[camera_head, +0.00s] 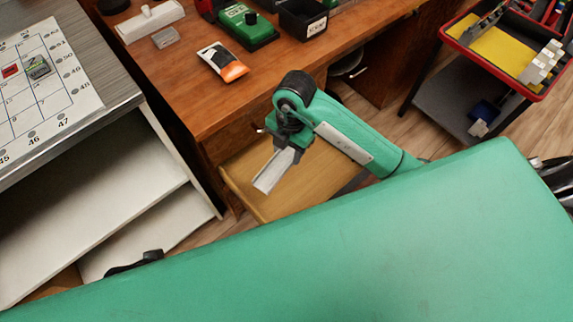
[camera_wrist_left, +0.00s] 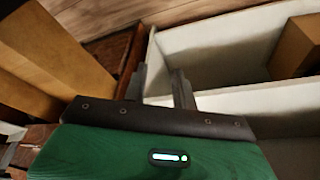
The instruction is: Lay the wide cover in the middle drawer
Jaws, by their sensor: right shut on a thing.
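The wide cover (camera_head: 272,171) is a long pale grey strip. My right gripper (camera_head: 287,148) is shut on one end of it and holds it tilted, its free end pointing down and left. The cover is over an open wooden drawer (camera_head: 322,173) under the desk, apart from its floor as far as I can tell. My green arm hides part of the drawer, and I cannot tell which drawer of the desk it is. My left gripper (camera_wrist_left: 163,88) is open and empty in the left wrist view, near white shelf walls.
The wooden desk (camera_head: 185,75) holds an orange-and-white tube (camera_head: 222,62), a green device (camera_head: 245,28) and a black bin (camera_head: 303,19). A white shelf unit (camera_head: 120,175) stands left of the drawer. A red-rimmed tray cart (camera_head: 500,60) stands at upper right.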

